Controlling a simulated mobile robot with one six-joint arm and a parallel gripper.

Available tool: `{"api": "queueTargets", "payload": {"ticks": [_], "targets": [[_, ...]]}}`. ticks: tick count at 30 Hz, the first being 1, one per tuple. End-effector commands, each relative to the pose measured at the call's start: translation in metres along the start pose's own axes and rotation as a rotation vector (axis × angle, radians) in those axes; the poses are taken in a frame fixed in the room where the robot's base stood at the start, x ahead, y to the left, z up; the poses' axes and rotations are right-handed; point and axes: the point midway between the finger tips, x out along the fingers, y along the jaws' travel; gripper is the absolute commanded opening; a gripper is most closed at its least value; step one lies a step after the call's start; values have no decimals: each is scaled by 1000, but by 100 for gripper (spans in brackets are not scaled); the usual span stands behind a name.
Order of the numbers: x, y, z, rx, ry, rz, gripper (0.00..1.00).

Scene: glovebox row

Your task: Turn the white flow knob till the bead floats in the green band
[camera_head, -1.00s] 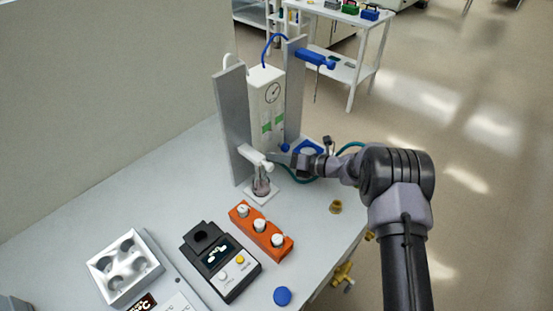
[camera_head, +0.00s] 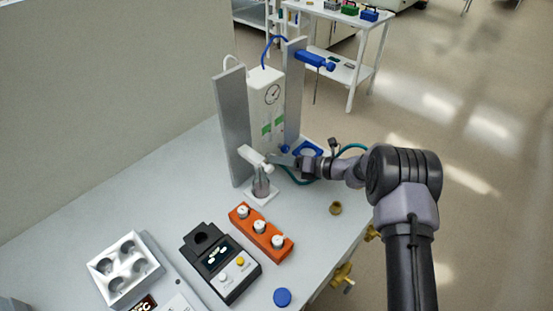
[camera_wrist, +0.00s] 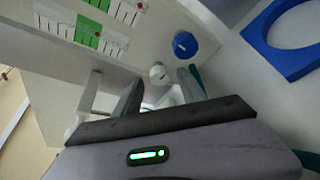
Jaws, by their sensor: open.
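The white flow knob (camera_wrist: 158,73) sits on the panel's lower part in the wrist view, beside a blue knob (camera_wrist: 184,45). My gripper (camera_wrist: 160,92) is open, its two fingertips on either side of the white knob and just short of it; I cannot tell if they touch it. Two flow scales with green bands (camera_wrist: 88,31) are on the white panel (camera_wrist: 60,65). In the head view my gripper (camera_head: 277,159) is low in front of the white panel box (camera_head: 262,102); the white knob is hidden there.
Grey uprights (camera_head: 234,125) flank the panel box. A white clamp (camera_head: 254,157) over a small flask (camera_head: 261,185) stands close left of my gripper. A blue ring (camera_head: 308,148) and teal hose lie behind it. An orange rack (camera_head: 260,232) stands in front.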

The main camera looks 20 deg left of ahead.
Motion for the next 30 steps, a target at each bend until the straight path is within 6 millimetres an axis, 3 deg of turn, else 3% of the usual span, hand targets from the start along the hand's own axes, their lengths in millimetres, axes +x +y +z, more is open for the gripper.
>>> {"api": "queueTargets", "payload": {"ticks": [9, 15, 20, 30], "targets": [[-99, 2, 3, 2, -5, -3, 48], [-144, 1, 2, 0, -3, -2, 48], [-156, 0, 1, 0, -1, -1, 48], [-156, 0, 0, 0, -1, -1, 48]]}}
